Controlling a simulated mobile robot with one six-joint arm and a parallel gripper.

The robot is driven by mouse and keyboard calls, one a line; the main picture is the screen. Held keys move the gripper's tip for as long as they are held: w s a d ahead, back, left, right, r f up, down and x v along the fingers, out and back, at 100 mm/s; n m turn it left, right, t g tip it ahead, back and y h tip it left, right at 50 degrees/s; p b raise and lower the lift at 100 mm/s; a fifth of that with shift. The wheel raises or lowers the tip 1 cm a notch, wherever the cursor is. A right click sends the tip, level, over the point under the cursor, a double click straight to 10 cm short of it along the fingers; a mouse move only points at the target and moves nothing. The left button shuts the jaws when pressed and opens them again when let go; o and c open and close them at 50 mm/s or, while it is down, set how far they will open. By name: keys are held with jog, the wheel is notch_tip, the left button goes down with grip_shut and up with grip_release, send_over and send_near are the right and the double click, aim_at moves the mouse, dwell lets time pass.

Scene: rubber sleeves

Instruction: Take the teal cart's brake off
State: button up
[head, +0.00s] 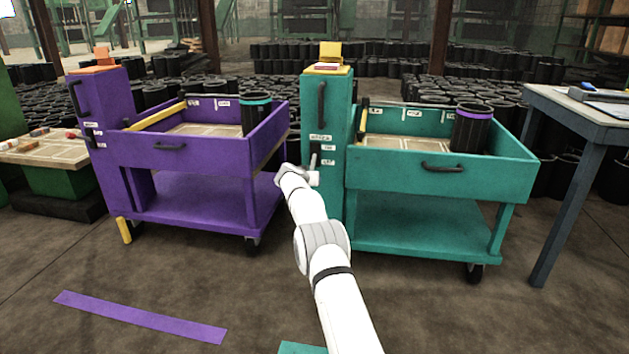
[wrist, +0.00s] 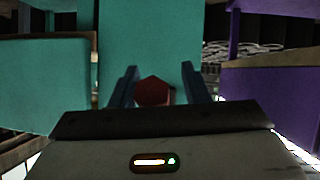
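The teal cart (head: 440,178) stands at the right of centre in the head view, with a tall teal column (head: 338,95) at its left end. A small dark upright lever (head: 314,158) shows on the column beside several white labels. My gripper (head: 313,176) is just below and in front of this lever, low on the column. In the wrist view the two fingers of my gripper (wrist: 160,82) stand apart, with a dark red six-sided knob (wrist: 153,91) between them. A gap shows at the knob's right side. I cannot tell whether the left finger touches it.
A purple cart (head: 200,155) stands close on the left, with a yellow peg (head: 124,230) at its foot. A grey table (head: 590,120) is at the far right. A purple floor strip (head: 140,317) lies in front. The front floor is otherwise mostly clear.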

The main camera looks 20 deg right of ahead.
jog(key=shift+o, duration=0.6)
jog(key=shift+d, duration=0.25)
jog(key=shift+s+r, duration=0.15)
jog(key=shift+s+a+r, duration=0.3)
jog(key=shift+r, duration=0.05)
jog(key=v, duration=0.6)
jog(key=shift+s+a+p, duration=0.15)
jog(key=shift+s+p, duration=0.1)
jog(key=shift+p, duration=0.05)
